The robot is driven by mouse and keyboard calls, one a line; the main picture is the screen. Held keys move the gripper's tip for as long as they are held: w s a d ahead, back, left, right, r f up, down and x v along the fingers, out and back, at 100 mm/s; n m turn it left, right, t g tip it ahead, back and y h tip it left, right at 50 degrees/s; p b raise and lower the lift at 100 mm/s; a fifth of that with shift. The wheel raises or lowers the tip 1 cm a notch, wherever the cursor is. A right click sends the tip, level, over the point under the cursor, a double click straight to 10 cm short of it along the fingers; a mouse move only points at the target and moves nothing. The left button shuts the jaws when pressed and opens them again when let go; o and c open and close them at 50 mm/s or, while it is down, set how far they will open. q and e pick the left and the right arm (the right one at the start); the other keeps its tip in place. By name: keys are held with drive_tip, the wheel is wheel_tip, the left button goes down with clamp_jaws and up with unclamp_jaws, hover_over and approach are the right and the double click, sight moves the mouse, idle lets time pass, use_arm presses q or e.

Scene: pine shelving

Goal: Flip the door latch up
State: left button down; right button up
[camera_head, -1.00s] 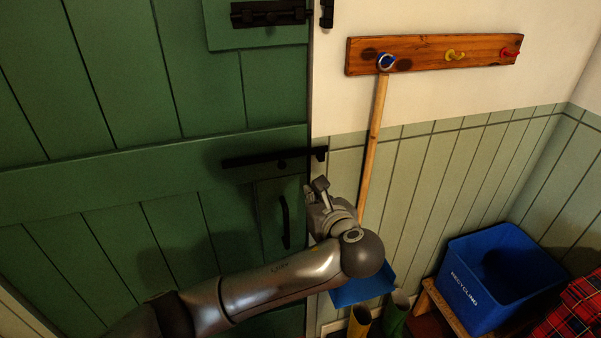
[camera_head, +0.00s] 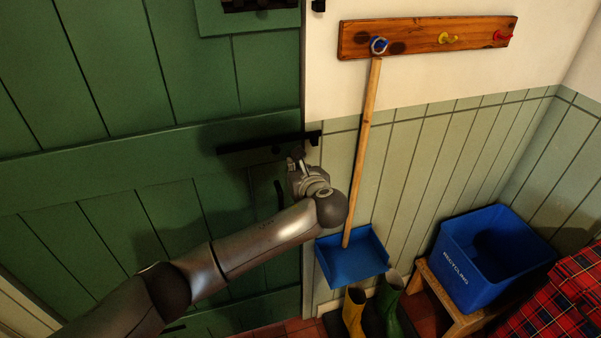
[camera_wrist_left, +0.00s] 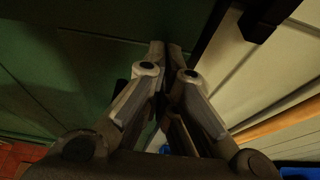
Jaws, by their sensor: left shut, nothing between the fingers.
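The door latch (camera_head: 240,148) is a black horizontal bar on the green door (camera_head: 110,100), reaching right to the catch (camera_head: 315,138) at the door frame. My left gripper (camera_head: 296,154) is shut and empty, with its fingertips just below the right part of the bar in the head view. I cannot tell whether they touch it. In the left wrist view the gripper's fingertips (camera_wrist_left: 168,46) are together, and the dark catch (camera_wrist_left: 264,18) shows at upper right. The black door handle (camera_head: 279,196) is partly hidden behind my arm. My right gripper is out of view.
A black bolt (camera_head: 258,4) is at the top of the door. Right of the door, a blue dustpan (camera_head: 352,262) with a wooden handle hangs from a peg rail (camera_head: 425,37). Boots (camera_head: 388,302) and a blue recycling bin (camera_head: 490,258) stand lower right.

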sight(293, 137)
use_arm(q)
wheel_tip(293, 137, up, 4)
drive_tip(key=shift+w+f+p, duration=0.1)
drive_tip(key=shift+p, duration=0.85)
drive_tip(key=shift+n+t+h, duration=0.3)
drive_tip(key=shift+n+h, duration=0.3)
drive_tip(key=shift+n, duration=0.3)
wheel_tip(293, 137, up, 5)
drive_tip(key=p, duration=0.4)
drive_tip(key=shift+d+f+p, duration=0.1)
drive_tip(key=shift+f+p, duration=0.1)
drive_tip(key=shift+p, duration=0.1)
drive_tip(key=shift+r+n+p, duration=0.3)
drive_tip(key=shift+r+p, duration=0.15)
drive_tip(key=shift+r, duration=0.05)
drive_tip(key=shift+w, duration=0.15)
drive_tip(key=shift+r, duration=0.15)
